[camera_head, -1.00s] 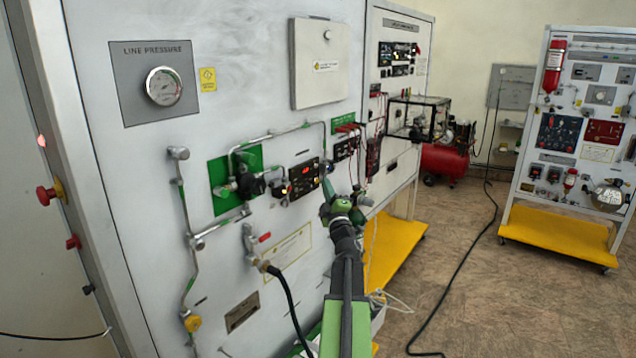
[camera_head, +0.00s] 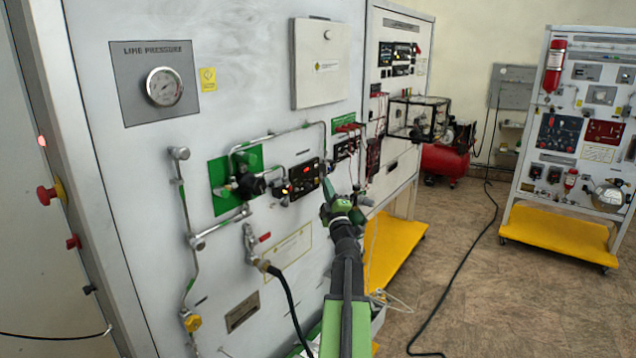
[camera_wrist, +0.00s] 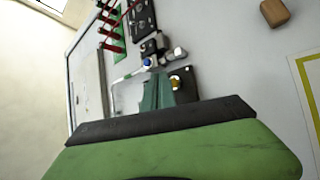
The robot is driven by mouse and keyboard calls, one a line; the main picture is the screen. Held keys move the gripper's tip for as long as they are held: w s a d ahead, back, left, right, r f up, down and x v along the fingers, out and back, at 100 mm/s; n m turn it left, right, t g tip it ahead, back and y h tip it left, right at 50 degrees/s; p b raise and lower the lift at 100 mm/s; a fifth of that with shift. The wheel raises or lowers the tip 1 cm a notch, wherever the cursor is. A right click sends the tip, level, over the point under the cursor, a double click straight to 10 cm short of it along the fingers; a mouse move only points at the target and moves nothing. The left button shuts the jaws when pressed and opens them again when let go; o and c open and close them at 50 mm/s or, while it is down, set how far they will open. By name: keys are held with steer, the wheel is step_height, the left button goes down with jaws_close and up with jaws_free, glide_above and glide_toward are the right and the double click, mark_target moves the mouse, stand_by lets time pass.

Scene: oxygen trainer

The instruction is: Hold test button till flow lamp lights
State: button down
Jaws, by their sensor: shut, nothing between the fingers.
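A small black control module (camera_head: 303,178) with a lit red display sits on the white trainer panel in the head view. My gripper (camera_head: 327,186) is shut and empty, with its green fingertips just right of and below this module. In the wrist view the closed fingertips (camera_wrist: 158,84) point at the panel, beside a dark plate (camera_wrist: 185,84) with a brass-coloured round part, partly hidden by the fingers. A fitting with a blue end (camera_wrist: 147,62) shows just beyond the tips. I cannot tell which part is the test button or the flow lamp, nor whether the tips touch anything.
Pipes and a valve on a green plate (camera_head: 248,181) lie left of the module. A line pressure gauge (camera_head: 163,87) is at upper left. A black hose (camera_head: 287,300) hangs from a lower valve. Red leads (camera_head: 376,108) hang at right.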

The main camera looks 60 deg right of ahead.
steer(key=shift+w, duration=0.15)
steer(key=shift+w, duration=0.25)
steer(key=shift+w, duration=0.4)
stand_by(0.4)
stand_by(2.0)
steer(key=shift+s, duration=0.8)
steer(key=s, duration=0.5)
stand_by(0.4)
